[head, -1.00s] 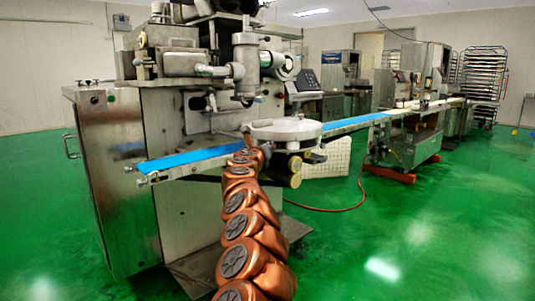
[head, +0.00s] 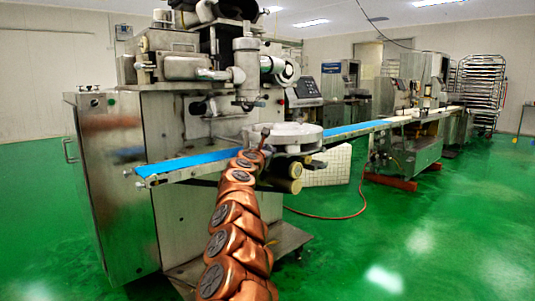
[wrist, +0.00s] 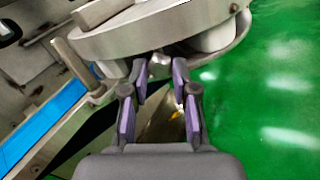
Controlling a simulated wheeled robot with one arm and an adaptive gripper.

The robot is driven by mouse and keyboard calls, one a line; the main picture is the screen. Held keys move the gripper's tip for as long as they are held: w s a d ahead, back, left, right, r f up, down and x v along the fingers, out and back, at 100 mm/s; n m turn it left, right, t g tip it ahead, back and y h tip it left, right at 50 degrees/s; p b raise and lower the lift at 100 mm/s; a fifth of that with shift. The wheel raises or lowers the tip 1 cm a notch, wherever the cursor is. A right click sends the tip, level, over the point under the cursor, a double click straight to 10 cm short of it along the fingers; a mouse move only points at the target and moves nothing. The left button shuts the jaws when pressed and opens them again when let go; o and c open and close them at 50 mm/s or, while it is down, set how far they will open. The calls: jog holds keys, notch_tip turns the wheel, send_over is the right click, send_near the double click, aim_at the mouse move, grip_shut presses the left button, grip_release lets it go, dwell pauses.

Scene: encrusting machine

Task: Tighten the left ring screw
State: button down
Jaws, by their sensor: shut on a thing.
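The round pale metal ring (head: 290,137) sits over the blue belt on the encrusting machine, and its rim (wrist: 150,30) fills the top of the wrist view. A small grey metal screw head (wrist: 159,66) sticks out below the rim. My gripper (wrist: 160,80) has its two purple-padded fingers on either side of this screw head and is shut on it. The fingers stay apart because the screw is between them. In the head view my copper arm hides the gripper and most of the screw.
A grey-brown rod (wrist: 75,62) stands close to the left of my fingers. The blue belt (head: 190,162) runs left of the ring, and the machine body (head: 165,170) is behind it. Green floor (head: 430,220) is open on the right. A red hose (head: 335,215) lies there.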

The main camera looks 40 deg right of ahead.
jog(key=shift+m, duration=0.3)
jog(key=c, duration=0.9)
grip_release()
jog(key=shift+r, duration=0.1)
notch_tip(320, 180, up, 10)
dwell(0.8)
dwell(0.5)
